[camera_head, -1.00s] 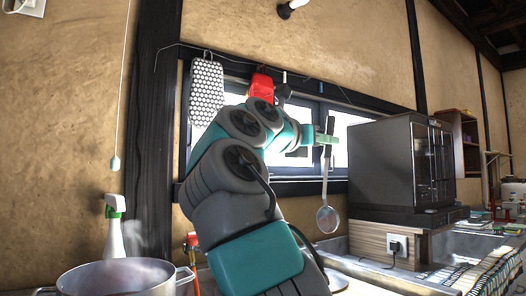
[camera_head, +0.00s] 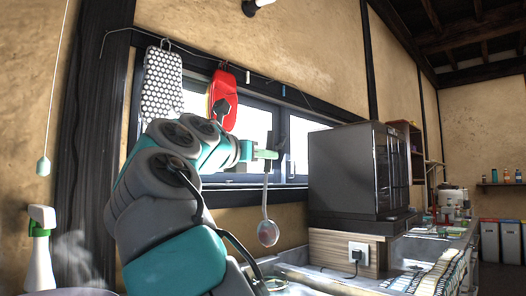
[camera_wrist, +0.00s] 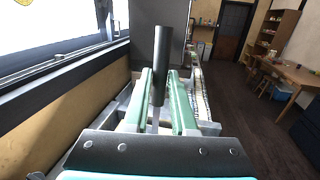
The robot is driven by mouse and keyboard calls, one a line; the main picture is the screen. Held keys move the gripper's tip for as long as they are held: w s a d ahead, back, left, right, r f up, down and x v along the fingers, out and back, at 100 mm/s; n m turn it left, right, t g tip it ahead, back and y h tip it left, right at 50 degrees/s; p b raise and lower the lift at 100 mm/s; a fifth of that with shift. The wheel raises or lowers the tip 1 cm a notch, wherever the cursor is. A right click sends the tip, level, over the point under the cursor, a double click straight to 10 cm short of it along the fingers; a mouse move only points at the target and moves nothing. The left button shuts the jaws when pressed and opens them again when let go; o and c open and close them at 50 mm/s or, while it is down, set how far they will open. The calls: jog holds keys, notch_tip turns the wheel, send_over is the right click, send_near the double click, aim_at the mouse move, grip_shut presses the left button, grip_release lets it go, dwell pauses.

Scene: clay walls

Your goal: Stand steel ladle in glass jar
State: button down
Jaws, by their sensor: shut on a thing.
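My gripper (camera_head: 265,154) is shut on the steel ladle (camera_head: 268,232), gripping it near its dark handle. The ladle hangs with its round bowl down, over the counter by the window. In the wrist view the dark handle of the ladle (camera_wrist: 159,68) stands up between the green fingers of my gripper (camera_wrist: 160,100); its bowl is hidden there. I cannot make out a glass jar for certain in either view.
A black oven-like cabinet (camera_head: 345,172) stands on a wooden box (camera_head: 340,247) right of the ladle. A spray bottle (camera_head: 40,255) stands at left. Counter (camera_head: 455,245) runs right.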

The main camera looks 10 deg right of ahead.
aim_at(266, 219)
jog(key=shift+f, duration=0.8)
jog(key=shift+s+d+f, duration=0.1)
jog(key=shift+f, duration=0.35)
jog(key=shift+f+b, duration=1.2)
jog(key=shift+b, duration=0.4)
jog(key=shift+f+b, duration=1.15)
jog(key=shift+f, duration=3.35)
jog(key=c, duration=0.6)
grip_release()
jog(key=shift+c, duration=0.2)
